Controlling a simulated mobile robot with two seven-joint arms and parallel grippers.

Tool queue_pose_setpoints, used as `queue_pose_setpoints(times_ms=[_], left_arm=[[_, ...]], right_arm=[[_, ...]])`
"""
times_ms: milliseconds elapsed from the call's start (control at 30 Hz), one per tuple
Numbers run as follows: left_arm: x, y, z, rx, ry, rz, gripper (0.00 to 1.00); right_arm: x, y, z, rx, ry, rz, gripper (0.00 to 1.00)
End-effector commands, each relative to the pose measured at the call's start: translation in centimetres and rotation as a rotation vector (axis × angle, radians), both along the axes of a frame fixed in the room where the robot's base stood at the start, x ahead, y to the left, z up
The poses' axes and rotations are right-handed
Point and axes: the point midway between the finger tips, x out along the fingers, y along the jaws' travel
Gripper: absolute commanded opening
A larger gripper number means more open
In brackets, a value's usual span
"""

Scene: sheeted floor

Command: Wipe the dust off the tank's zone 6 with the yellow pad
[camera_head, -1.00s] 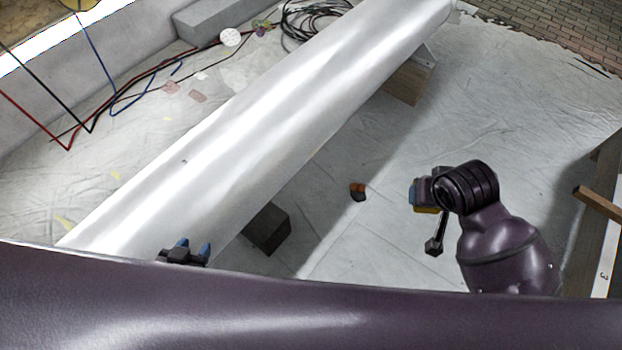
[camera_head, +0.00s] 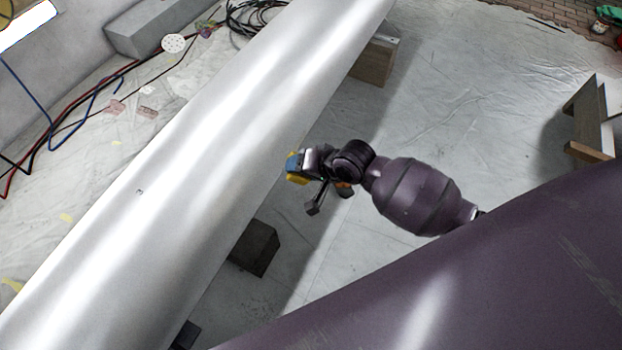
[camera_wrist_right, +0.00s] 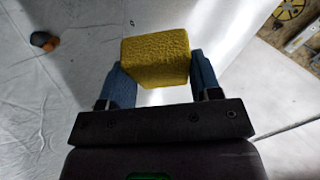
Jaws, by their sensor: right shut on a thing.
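The tank (camera_head: 190,150) is a long, pale, shiny cylinder running diagonally through the head view. No zone numbers are readable on it, and I cannot clearly make out dust. My right gripper (camera_head: 294,165) is shut on the yellow pad (camera_head: 298,180), close to the tank's right side; contact cannot be told. In the right wrist view the pad (camera_wrist_right: 157,58) sits between the blue fingers, with the pale tank surface beyond it.
A dark block (camera_head: 254,248) and a wooden support (camera_head: 374,62) stand by the tank. Cables (camera_head: 255,18) and hoses lie behind it. A wooden stand (camera_head: 592,115) is at the right. The sheeted floor (camera_head: 450,110) right of the tank is mostly clear.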

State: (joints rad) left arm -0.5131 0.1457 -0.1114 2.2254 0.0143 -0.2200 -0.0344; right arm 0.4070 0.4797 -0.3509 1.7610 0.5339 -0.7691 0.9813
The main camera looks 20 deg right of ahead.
Motion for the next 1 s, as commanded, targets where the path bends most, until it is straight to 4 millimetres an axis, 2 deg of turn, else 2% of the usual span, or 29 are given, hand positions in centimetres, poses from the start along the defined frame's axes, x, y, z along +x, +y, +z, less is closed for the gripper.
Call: queue_pose_setpoints(times_ms=[33, 467, 700, 900, 1000], left_arm=[[-0.4, 0.0, -1.2, 0.001, 0.015, -0.001, 0.43], [-0.5, -0.1, -3.7, 0.008, 0.000, -0.017, 0.43], [-0.6, -0.2, -5.2, 0.012, -0.012, -0.029, 0.43], [-0.3, -0.3, -5.8, 0.016, -0.038, -0.039, 0.43], [0.0, -0.3, -5.7, 0.018, -0.056, -0.043, 0.43]], right_arm=[[0.0, 0.0, -2.5, 0.046, -0.002, -0.027, 0.39], [2.9, -0.8, -10.8, 0.431, -0.220, -0.255, 0.39], [3.7, -2.4, -16.0, 0.623, -0.379, -0.378, 0.39], [4.2, -4.6, -19.3, 0.742, -0.513, -0.458, 0.39], [4.4, -5.6, -19.8, 0.777, -0.563, -0.480, 0.39]])
